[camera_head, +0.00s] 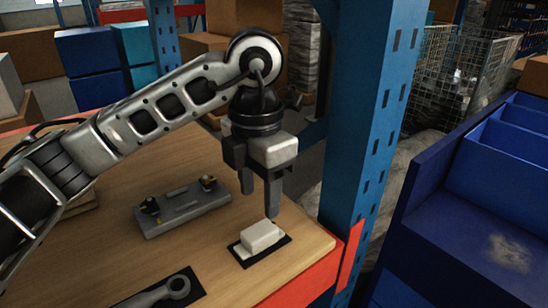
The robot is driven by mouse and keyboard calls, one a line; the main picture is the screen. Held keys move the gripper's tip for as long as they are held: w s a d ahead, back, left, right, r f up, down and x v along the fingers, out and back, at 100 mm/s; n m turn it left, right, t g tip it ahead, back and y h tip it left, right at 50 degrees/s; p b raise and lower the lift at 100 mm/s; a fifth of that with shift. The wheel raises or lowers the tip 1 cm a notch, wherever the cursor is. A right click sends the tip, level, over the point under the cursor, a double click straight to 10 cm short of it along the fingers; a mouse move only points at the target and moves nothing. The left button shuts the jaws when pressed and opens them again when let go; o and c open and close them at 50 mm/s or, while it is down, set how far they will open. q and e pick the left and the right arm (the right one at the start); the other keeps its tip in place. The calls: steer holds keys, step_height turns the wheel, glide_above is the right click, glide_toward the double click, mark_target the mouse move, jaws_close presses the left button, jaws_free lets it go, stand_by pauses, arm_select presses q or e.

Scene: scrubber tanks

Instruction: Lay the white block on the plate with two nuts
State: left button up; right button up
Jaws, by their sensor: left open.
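The white block (262,237) rests on a small black mat (243,261) near the right edge of the wooden table. My left gripper (260,203) is open and empty, pointing down just above and behind the block. Its fingers look apart from the block, though the nearer fingertip is close to its top. The grey plate (183,212) lies flat to the left of the block. One nut (149,206) sits at the plate's left end and the other nut (208,183) at its right end. My right gripper is out of view.
A grey wrench (165,292) lies on another black mat at the table's front. A blue rack post (368,120) rises just beyond the table's right corner. Blue bins (510,165) stand at the right. Bare wood lies between the plate and the block.

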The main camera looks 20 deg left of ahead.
mark_target(259, 230)
arm_select(q)
steer(key=f+b, duration=0.2)
steer(key=shift+s+f, duration=0.35)
steer(key=shift+s, duration=0.05)
step_height(259, 230, down, 4)
steer(key=b, duration=0.2)
steer(key=shift+r+b, duration=0.2)
steer(key=shift+b, duration=0.1)
steer(key=shift+f+b, duration=0.6)
steer(key=shift+f, duration=0.25)
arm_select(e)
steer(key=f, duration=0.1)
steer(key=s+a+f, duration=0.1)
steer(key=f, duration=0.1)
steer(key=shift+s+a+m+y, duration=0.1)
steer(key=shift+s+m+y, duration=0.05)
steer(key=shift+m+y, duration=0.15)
arm_select(q)
steer(key=c, duration=0.9)
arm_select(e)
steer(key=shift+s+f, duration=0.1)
